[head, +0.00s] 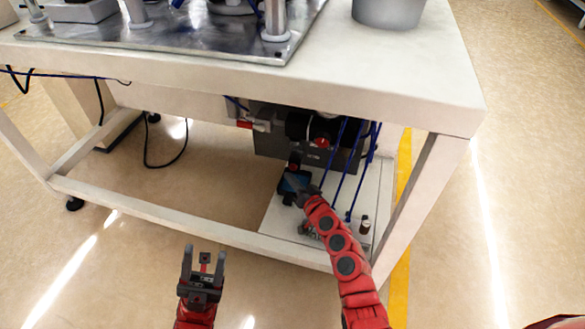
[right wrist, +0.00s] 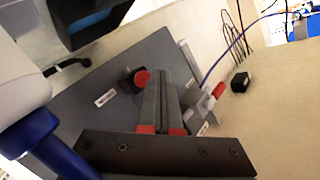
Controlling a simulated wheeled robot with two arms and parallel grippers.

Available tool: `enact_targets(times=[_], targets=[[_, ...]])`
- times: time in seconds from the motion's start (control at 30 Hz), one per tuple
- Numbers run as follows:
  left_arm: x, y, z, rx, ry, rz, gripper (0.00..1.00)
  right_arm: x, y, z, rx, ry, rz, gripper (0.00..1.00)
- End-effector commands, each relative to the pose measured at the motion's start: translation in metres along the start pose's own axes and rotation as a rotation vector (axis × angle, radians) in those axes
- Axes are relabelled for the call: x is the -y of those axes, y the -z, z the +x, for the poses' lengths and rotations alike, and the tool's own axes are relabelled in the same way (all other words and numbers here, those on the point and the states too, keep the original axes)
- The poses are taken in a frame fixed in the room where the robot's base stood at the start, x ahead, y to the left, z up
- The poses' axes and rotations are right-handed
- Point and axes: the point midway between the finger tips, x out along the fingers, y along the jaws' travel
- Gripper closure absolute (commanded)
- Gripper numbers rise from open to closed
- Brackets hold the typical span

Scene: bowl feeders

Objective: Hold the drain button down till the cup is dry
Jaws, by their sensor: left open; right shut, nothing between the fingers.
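In the right wrist view, a round red button (right wrist: 142,77) on a black collar stands out from a dark grey panel (right wrist: 85,95). It may be the drain button. My right gripper (right wrist: 166,72) is shut and empty, its tips beside this button; I cannot tell whether they touch. I cannot make out the cup or any water with certainty. My left gripper (head: 204,252) is open and empty, low in front of the table's lower rail.
The white table (head: 400,75) overhangs the work area. Blue hoses (head: 342,160) hang right of my right gripper, above a pale lower shelf (head: 276,215). A table leg (head: 425,195) stands further right. The floor around my left gripper is clear.

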Motion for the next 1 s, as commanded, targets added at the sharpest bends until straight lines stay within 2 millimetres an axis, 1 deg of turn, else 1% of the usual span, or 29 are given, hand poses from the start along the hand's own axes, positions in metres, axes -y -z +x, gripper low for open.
enact_targets(times=[0.2,0.43,0.93,1.0], targets=[[0.003,0.001,0.011,0.0,0.0,0.0,0.5,0.012,-0.009,-0.015,0.0,0.0,0.001,1.0],[0.005,0.002,0.016,0.0,0.0,0.0,0.5,0.021,-0.022,-0.03,0.003,-0.001,0.002,1.0],[0.005,0.002,0.016,0.0,0.0,0.0,0.5,0.023,-0.023,-0.032,0.0,-0.001,0.0,1.0],[0.006,0.002,0.019,0.001,0.004,0.001,0.5,0.025,-0.019,-0.032,0.0,0.0,0.0,1.0]])
